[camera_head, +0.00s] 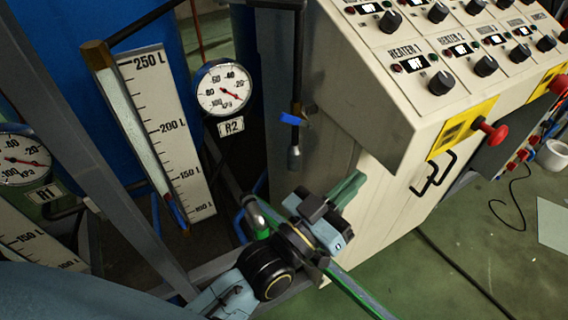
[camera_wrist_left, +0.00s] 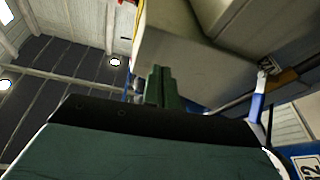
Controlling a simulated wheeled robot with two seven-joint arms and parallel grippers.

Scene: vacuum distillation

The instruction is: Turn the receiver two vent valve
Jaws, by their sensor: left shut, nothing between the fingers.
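The R2 gauge (camera_head: 223,88) with its R2 label (camera_head: 231,128) hangs in front of the blue tank, left of the cabinet. Just right of it, a small blue lever (camera_head: 292,119) sits on a dark vertical pipe that ends in a grey tip; this appears to be the vent valve. My left gripper (camera_head: 347,188) is below and to the right of the lever, beside the cabinet side, apart from the lever. Its green fingers are together and empty. They also show in the left wrist view (camera_wrist_left: 160,88). My right gripper is not in view.
The control cabinet (camera_head: 385,125) with knobs and a red button (camera_head: 494,132) stands close on the right. A level scale (camera_head: 168,130) and the R1 gauge (camera_head: 24,158) are on the left. Open green floor (camera_head: 440,270) lies at the lower right.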

